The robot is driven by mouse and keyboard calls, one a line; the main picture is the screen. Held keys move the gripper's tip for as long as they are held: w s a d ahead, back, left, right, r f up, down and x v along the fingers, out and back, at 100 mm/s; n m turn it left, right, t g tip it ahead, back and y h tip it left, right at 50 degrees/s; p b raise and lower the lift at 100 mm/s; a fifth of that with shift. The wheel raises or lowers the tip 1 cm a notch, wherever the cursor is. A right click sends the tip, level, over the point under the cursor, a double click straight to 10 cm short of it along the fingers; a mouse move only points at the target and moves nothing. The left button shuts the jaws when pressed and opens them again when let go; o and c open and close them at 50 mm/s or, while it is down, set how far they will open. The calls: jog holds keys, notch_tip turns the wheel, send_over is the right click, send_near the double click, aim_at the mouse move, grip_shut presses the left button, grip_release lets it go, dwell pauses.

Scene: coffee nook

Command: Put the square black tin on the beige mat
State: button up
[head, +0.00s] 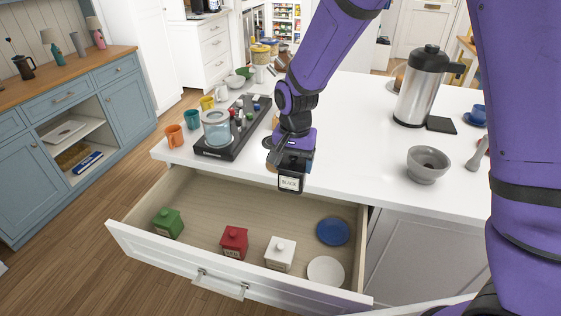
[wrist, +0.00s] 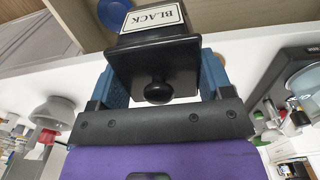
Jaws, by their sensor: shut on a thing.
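The square black tin (head: 291,184) has a pale label reading BLACK and hangs in my gripper (head: 290,164) above the back edge of the open drawer, near the counter's front edge. In the wrist view the tin (wrist: 155,66) sits between the two blue finger pads, its round knob towards the palm and its label upside down. My gripper (wrist: 160,80) is shut on its sides. I cannot make out a beige mat in either view.
The open drawer (head: 160,246) holds a green tin (head: 168,224), a red tin (head: 234,242), a white tin (head: 280,254), a blue saucer (head: 332,231) and a white saucer (head: 325,271). On the counter stand a black tray (head: 240,145), a grey bowl (head: 428,164) and a steel jug (head: 420,90).

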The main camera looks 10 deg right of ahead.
jog(key=shift+w+a+f, duration=0.3)
jog(key=shift+w+f, duration=0.5)
jog(key=shift+w, duration=1.8)
jog(key=shift+w+a+f, duration=0.35)
jog(key=shift+w+f, duration=0.5)
jog(key=shift+w, duration=1.8)
jog(key=shift+w+a+f, duration=0.3)
jog(key=shift+w+f, duration=0.5)
jog(key=shift+w, duration=1.8)
jog(key=shift+f, duration=0.1)
jog(key=o, duration=1)
jog(key=shift+f, duration=0.1)
jog(key=shift+o, duration=0.2)
notch_tip(320, 180, up, 12)
jog(key=shift+r, duration=0.2)
